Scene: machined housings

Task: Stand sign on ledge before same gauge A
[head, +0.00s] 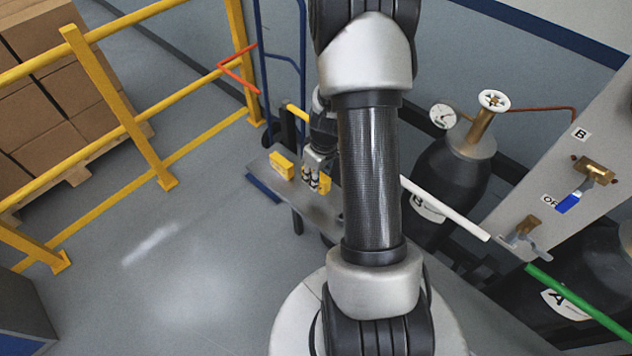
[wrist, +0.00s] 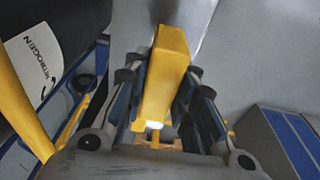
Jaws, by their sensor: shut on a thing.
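My gripper (head: 316,182) is at the ledge (head: 318,212) in the head view, partly behind my arm. It is shut on a yellow sign (wrist: 165,70), whose block-like body stands between the fingers (wrist: 163,90) in the wrist view. A yellow piece also shows at the fingers in the head view (head: 326,184). A second yellow block (head: 282,165) is on the ledge's left end. A round white gauge (head: 443,116) is beside the cylinder marked B (head: 440,180). The cylinder marked A (head: 570,300) is at the lower right; I cannot make out a gauge on it.
A grey panel (head: 535,190) with brass valves stands at right, with a white pipe (head: 445,208) and a green pipe (head: 575,305). Yellow railing (head: 120,115) and stacked boxes (head: 60,80) are at left. The floor (head: 170,270) between is clear.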

